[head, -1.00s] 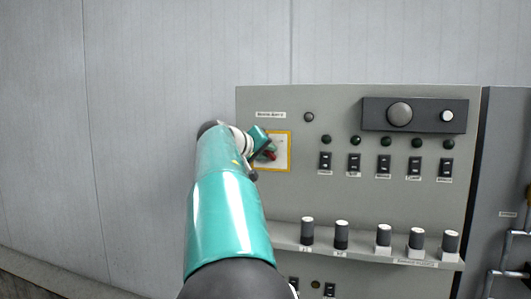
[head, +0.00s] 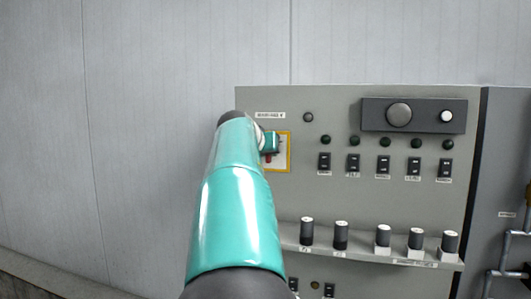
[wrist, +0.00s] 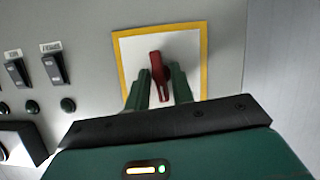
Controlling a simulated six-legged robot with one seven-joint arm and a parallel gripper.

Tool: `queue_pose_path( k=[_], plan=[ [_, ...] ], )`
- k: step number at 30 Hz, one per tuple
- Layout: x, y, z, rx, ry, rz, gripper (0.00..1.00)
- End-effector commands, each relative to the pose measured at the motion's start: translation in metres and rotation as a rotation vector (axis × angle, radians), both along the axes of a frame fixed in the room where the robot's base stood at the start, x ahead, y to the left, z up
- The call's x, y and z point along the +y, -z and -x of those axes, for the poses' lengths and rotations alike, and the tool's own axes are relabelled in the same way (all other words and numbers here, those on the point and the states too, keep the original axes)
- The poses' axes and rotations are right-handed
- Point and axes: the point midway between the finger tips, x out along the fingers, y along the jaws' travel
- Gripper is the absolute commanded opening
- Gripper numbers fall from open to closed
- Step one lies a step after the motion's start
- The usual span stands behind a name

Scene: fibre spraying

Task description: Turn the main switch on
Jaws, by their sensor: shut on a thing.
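The main switch is a red handle (wrist: 157,63) on a white plate with a yellow border (wrist: 194,50). In the wrist view, my gripper (wrist: 160,75) has its two green fingers on either side of the handle, shut on it. The handle stands nearly upright in that view, tilted slightly. In the head view, my gripper (head: 270,143) is at the plate (head: 290,153) on the cabinet's upper left. Only a small red end of the handle (head: 268,158) shows below it. My arm hides the plate's left part.
The grey cabinet (head: 400,205) has a row of black rocker switches (head: 383,165) under dark green lamps (head: 385,142). A dark box with a round knob (head: 399,114) is above. Several dark cylindrical knobs (head: 341,236) stand on a ledge. The wall at left is bare.

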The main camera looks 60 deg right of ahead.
Motion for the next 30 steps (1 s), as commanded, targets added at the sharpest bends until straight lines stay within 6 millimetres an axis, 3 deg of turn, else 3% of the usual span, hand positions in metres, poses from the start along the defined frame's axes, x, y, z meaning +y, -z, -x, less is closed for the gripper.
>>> queue_pose_path(
  k=[18,30],
  plan=[
    [0.0000,0.0010,0.0037,-0.574,0.001,-0.092,0.01],
    [-0.0003,0.0016,0.0046,-0.836,0.000,-0.133,0.01]
  ],
)
